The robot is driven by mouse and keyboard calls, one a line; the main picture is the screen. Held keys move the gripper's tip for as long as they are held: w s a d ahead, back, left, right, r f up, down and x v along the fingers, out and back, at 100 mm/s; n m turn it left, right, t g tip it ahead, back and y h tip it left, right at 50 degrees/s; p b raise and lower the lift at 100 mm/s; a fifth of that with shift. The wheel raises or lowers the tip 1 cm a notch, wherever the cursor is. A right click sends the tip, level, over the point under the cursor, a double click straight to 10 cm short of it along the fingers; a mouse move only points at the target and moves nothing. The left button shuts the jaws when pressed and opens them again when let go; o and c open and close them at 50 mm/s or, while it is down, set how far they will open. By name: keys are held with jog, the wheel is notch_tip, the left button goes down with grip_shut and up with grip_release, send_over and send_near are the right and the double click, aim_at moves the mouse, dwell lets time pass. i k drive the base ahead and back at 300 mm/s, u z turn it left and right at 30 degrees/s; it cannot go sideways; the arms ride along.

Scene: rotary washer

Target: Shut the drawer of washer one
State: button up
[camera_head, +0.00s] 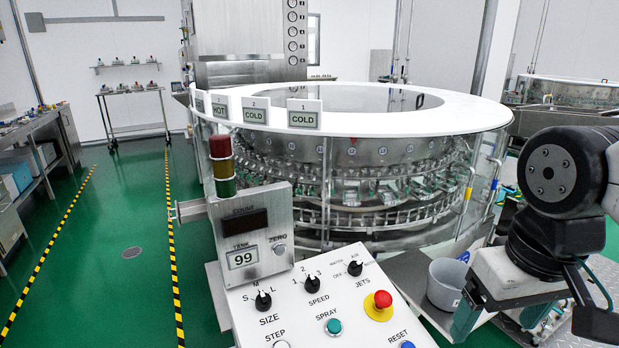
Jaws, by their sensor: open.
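The rotary washer (390,165) is a large round machine with a white ring top and clear side panels. A sign reading 1 COLD (304,114) stands on its rim, beside a sign reading 2 COLD (254,110). A small metal box-like part with a bar at its end (188,211) sticks out left of the display post; I cannot tell whether it is the drawer. No other drawer is clearly visible.
A control panel (325,305) with knobs and a red stop button stands in front of the washer. A grey bucket (446,284) sits on a metal ledge right of it. Shelving (65,130) lines the left wall. The green floor (125,220) at left is clear between striped lines.

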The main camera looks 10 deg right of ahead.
aim_at(191, 211)
jog(key=u, duration=0.4)
jog(key=k, duration=0.45)
jog(key=u, duration=1.75)
jog(key=i, duration=2.35)
jog(key=z, duration=1)
jog(key=i, duration=0.75)
jog(key=z, duration=0.7)
jog(key=i, duration=0.6)
jog(key=u, duration=0.45)
